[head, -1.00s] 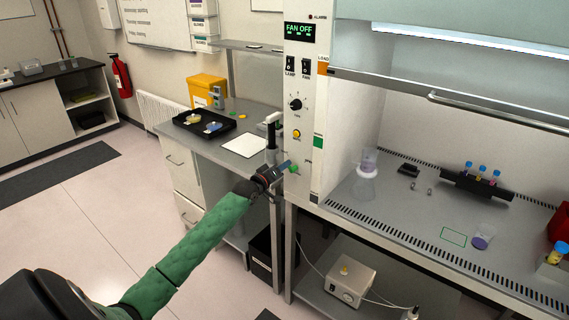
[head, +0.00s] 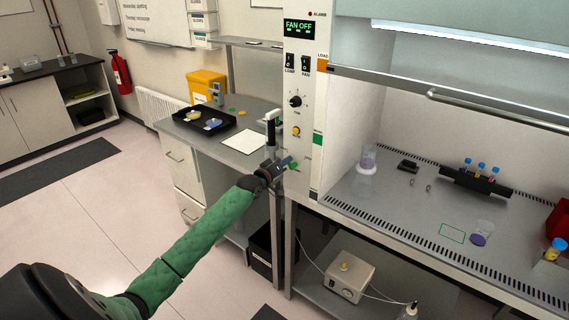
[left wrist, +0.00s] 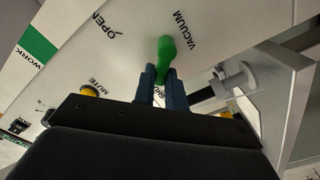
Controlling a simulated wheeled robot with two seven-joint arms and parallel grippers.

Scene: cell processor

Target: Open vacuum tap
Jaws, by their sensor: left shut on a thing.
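The vacuum tap is a green lever on the white front post of the fume cupboard, seen in the head view (head: 294,167) and large in the left wrist view (left wrist: 166,53). The labels "VACUUM" and "OPEN" are printed on the panel around it. My left gripper (head: 286,162) is at the tap. In the left wrist view its two blue fingers (left wrist: 163,84) are shut on the green lever, which sticks out beyond their tips. The fingers partly cover another label below the tap. My right gripper is not in view.
The fume cupboard worktop (head: 400,207), with a tube rack (head: 475,182), is right of the post. The bench (head: 257,157) with a black tray (head: 205,124) is left, close to my wrist. A white pump box (head: 336,281) stands on the shelf below.

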